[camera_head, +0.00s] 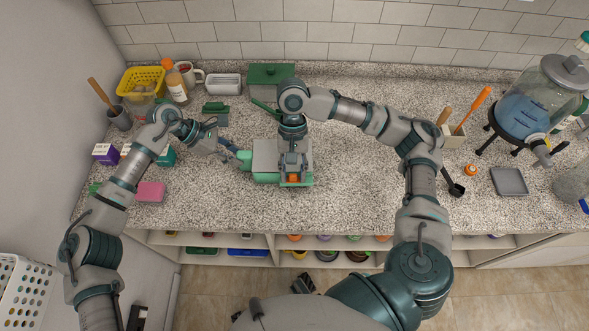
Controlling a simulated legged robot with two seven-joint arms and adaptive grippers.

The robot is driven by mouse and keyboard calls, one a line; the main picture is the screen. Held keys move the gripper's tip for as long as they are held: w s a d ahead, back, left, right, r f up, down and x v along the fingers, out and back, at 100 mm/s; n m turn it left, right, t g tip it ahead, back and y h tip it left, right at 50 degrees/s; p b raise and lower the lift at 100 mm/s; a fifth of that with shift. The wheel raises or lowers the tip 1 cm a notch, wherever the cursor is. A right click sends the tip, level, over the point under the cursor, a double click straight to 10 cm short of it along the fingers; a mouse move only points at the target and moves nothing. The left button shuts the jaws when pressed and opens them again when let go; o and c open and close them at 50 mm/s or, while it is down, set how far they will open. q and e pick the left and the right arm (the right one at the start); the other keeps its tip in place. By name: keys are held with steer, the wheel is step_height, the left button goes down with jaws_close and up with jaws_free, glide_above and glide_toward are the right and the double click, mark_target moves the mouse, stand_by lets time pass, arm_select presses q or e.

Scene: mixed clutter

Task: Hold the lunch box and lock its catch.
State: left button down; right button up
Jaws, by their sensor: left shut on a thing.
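The lunch box (265,160) is on the speckled counter, with a grey lid and a green body. An orange catch (293,179) shows at its front right, by a green edge. My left gripper (241,158) comes in from the left and is shut on the box's left side. My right gripper (293,172) points down over the right part of the box, at the orange catch. It hides that part of the lid. Whether its fingers are open or shut, or touch the catch, is too small to tell.
A dark green box (270,76) stands behind. A yellow basket (141,82), a bottle (177,87) and a pink block (150,191) are on the left. A drink dispenser (535,98) and a grey tray (509,181) are on the right.

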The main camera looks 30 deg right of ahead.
steer(key=shift+r, duration=0.1)
steer(key=v, duration=1.1)
steer(key=shift+w+d+r, duration=0.15)
steer(key=shift+w+r, duration=0.05)
steer(key=shift+r, duration=0.15)
arm_select(q)
steer(key=c, duration=0.8)
jaws_free()
